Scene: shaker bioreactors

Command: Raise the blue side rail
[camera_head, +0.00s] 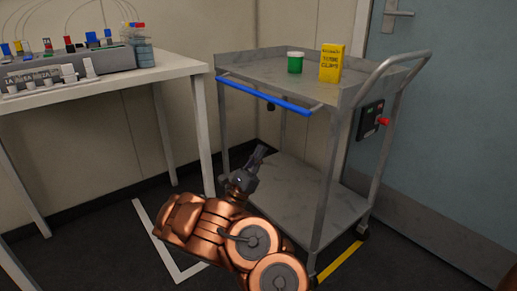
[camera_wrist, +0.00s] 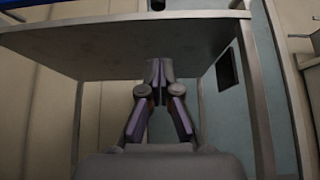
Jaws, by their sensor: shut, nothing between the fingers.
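The blue side rail (camera_head: 262,95) runs along the near left side of the grey cart's top shelf and hangs just below the shelf's rim. A blue strip at the top left corner of the wrist view (camera_wrist: 18,2) appears to be the same rail. My gripper (camera_head: 260,151) is below the rail, apart from it, and points upward. In the wrist view my gripper (camera_wrist: 159,64) has its fingers together, with nothing between them, under the underside of the top shelf (camera_wrist: 110,45).
The grey cart (camera_head: 290,185) has a lower shelf and a push handle (camera_head: 400,58) at right. A green jar (camera_head: 295,63) and a yellow box (camera_head: 332,63) stand on top. A black control box with a red knob (camera_head: 383,121) is on its right side. A white table (camera_head: 170,72) stands left.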

